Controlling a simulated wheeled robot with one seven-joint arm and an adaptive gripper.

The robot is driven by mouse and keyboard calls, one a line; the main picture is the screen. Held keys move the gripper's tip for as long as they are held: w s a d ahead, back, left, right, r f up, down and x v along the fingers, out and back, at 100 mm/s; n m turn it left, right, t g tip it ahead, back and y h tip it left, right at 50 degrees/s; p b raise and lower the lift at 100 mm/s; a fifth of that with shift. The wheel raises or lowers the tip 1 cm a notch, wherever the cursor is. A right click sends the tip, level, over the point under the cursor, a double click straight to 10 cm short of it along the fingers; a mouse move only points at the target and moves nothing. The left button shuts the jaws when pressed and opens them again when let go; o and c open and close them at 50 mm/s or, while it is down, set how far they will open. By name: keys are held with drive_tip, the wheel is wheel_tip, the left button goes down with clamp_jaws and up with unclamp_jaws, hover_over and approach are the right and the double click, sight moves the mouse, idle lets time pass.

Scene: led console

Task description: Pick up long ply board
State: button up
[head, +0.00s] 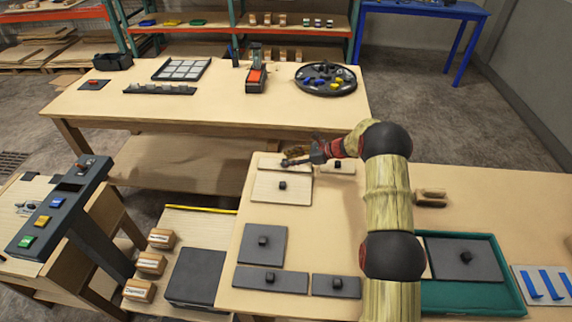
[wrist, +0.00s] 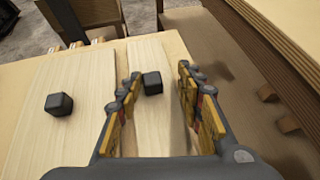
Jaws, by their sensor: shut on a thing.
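The long ply board (head: 268,163) is a narrow pale strip at the far left edge of the near table, behind a wider ply board (head: 282,194). It also shows in the wrist view (wrist: 150,120), with its black knob (wrist: 152,83) between the fingers. My gripper (head: 294,157) is low over this board, shut on its knob; the grip itself is partly hidden in the head view. In the wrist view my gripper (wrist: 160,76) spans the knob. The board looks flat, at or just above the tabletop; I cannot tell which.
A small ply board (head: 345,168) lies close to my wrist. Several grey boards with knobs (head: 263,252) lie nearer. A green tray (head: 497,303) stands at right. A gap separates the near table from the far table (head: 215,103). Bare tabletop lies around a wooden block (head: 430,197).

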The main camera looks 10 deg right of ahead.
drive_tip(key=c, duration=0.6)
drive_tip(key=shift+r, duration=0.1)
